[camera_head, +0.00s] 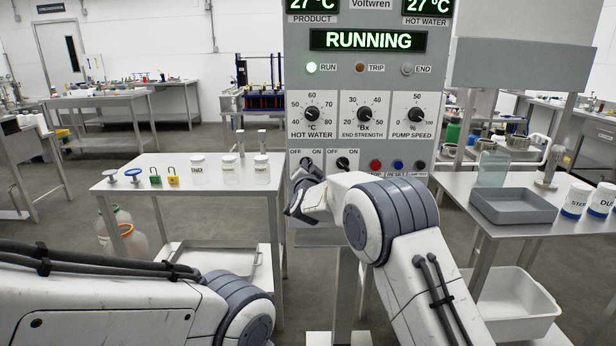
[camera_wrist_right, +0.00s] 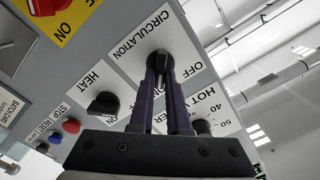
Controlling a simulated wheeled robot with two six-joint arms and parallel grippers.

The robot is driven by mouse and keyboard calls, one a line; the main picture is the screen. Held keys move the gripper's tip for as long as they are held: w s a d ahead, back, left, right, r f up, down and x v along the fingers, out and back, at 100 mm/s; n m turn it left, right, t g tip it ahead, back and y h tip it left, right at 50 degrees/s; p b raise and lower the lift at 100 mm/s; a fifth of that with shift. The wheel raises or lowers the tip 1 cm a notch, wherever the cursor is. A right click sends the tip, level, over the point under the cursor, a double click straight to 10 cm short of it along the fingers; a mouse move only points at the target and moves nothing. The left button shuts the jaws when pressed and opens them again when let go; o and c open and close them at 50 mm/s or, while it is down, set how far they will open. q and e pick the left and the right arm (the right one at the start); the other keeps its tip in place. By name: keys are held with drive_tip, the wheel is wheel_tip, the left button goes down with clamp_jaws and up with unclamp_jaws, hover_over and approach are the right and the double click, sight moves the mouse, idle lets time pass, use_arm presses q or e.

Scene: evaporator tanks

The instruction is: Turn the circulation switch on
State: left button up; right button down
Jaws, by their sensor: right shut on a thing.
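The circulation switch (camera_wrist_right: 159,58) is a black rotary knob on a white plate lettered CIRCULATION on the grey control panel (camera_head: 440,100). My right gripper (camera_wrist_right: 161,72) is shut on this knob, with its two dark fingers on either side of it. In the head view my right gripper (camera_head: 304,184) reaches up to the panel's lower left. My left arm shows in the head view, but its gripper is out of frame.
The heat switch (camera_wrist_right: 103,104) is close beside the circulation switch. Red (camera_head: 376,165) and blue (camera_head: 398,165) buttons sit farther right. Tables with jars and a tray (camera_head: 512,207) flank the panel.

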drive_tip(key=shift+m+b, duration=0.3)
drive_tip(key=shift+m, duration=0.1)
drive_tip(key=c, duration=0.9)
unclamp_jaws()
drive_tip(key=s+b, duration=0.2)
drive_tip(key=s, duration=0.8)
drive_tip(key=shift+s, duration=0.25)
